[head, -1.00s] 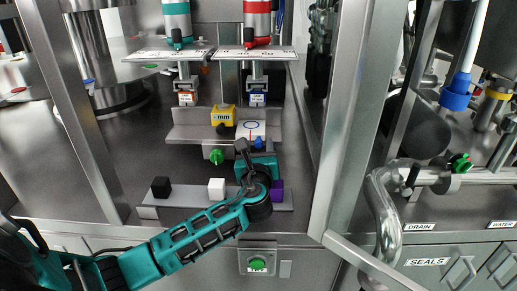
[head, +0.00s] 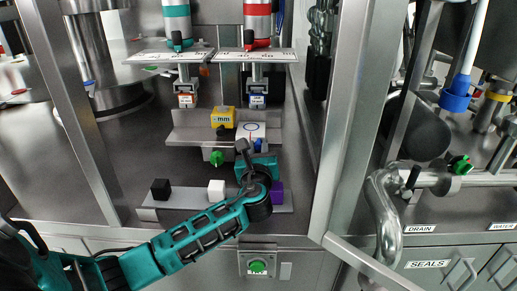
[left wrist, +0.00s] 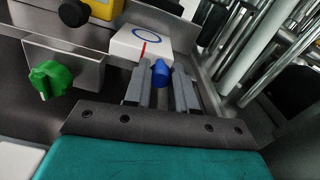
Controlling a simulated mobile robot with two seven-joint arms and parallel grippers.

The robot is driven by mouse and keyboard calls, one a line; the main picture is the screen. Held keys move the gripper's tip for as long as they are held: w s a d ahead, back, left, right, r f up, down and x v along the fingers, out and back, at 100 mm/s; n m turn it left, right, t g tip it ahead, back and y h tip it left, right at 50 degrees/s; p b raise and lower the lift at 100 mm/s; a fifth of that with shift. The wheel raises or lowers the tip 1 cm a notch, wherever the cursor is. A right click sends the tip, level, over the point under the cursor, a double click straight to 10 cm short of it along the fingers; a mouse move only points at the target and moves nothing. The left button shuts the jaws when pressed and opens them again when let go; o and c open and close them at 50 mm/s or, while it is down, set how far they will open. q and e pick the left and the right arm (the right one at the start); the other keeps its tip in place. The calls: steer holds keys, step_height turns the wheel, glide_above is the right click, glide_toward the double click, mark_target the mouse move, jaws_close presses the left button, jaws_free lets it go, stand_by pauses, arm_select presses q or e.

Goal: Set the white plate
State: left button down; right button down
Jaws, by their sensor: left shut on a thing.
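The white plate is a white block (left wrist: 145,45) with a blue ring on top and a red line on its front edge; it also shows in the head view (head: 250,131). A blue knob (left wrist: 160,72) sits at its front. My left gripper (left wrist: 160,85) has its two grey fingers on either side of this knob and is shut on it. In the head view the teal left gripper (head: 257,160) reaches up to the block and partly hides the knob. My right gripper is not in view.
A yellow "mm" block (head: 222,117) with a black knob stands left of the plate. A green knob (head: 216,158) is below it. A black cube (head: 160,189), white cube (head: 216,190) and purple cube (head: 277,192) sit on the lower shelf. A metal post (head: 345,130) stands at right.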

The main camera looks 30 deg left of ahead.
arm_select(q)
steer(key=shift+w+d+p, duration=0.45)
steer(key=shift+d+p, duration=0.1)
steer(key=shift+d, duration=0.25)
steer(key=c, duration=0.9)
jaws_free()
steer(key=shift+c, duration=0.2)
steer(key=p+v, duration=0.1)
steer(key=v, duration=1.2)
steer(key=shift+a+p, duration=0.1)
steer(key=shift+p, duration=0.2)
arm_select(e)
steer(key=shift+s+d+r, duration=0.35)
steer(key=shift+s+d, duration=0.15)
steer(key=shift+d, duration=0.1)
